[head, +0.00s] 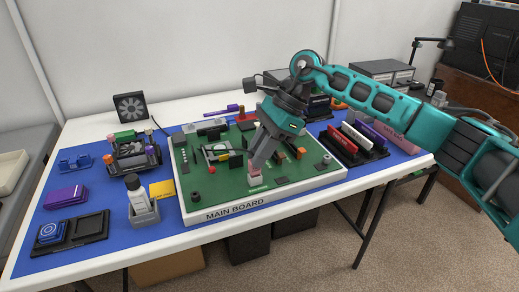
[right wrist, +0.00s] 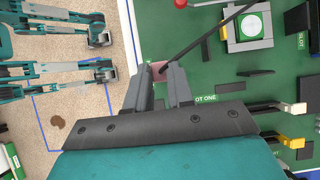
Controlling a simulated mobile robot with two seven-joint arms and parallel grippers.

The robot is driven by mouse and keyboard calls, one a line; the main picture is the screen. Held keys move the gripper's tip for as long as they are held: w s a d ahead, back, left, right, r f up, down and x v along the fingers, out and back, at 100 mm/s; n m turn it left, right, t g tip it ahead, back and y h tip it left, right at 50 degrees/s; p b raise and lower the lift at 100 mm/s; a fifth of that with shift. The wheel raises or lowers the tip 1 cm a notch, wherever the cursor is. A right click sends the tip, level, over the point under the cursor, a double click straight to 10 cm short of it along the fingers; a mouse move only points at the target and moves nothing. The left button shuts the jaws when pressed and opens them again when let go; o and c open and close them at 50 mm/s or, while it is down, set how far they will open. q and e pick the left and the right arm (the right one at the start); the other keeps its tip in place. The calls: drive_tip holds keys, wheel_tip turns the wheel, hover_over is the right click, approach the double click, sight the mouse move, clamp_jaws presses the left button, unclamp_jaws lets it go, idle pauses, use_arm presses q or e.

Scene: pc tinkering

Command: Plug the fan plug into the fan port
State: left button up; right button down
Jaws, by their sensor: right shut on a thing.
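The main board (head: 200,208) is a green board with a white rim on the table. My right gripper (head: 254,164) points down over its front middle part, shut on the small pink fan plug (head: 254,168). A pale grey block (head: 258,181), which looks like the fan port, is right under the plug; I cannot tell whether the plug is seated in it. In the right wrist view, the gripper fingers (right wrist: 166,82) close around the pink plug (right wrist: 157,70), and a dark cable runs from there up to the right. The black fan (head: 130,107) stands at the back left. My left gripper does not show.
Chips and small posts stand on the board around the gripper. Left of it are a grey holder with a white bottle (head: 139,196), a yellow card (head: 162,189) and a purple box (head: 66,196). A rack of coloured sticks (head: 350,146) stands right. The blue mat's front left is partly clear.

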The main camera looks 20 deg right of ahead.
drive_tip(key=shift+f, duration=0.3)
drive_tip(key=c, duration=0.9)
unclamp_jaws()
drive_tip(key=shift+r, duration=0.1)
drive_tip(key=p+v, duration=0.2)
drive_tip(key=v, duration=0.3)
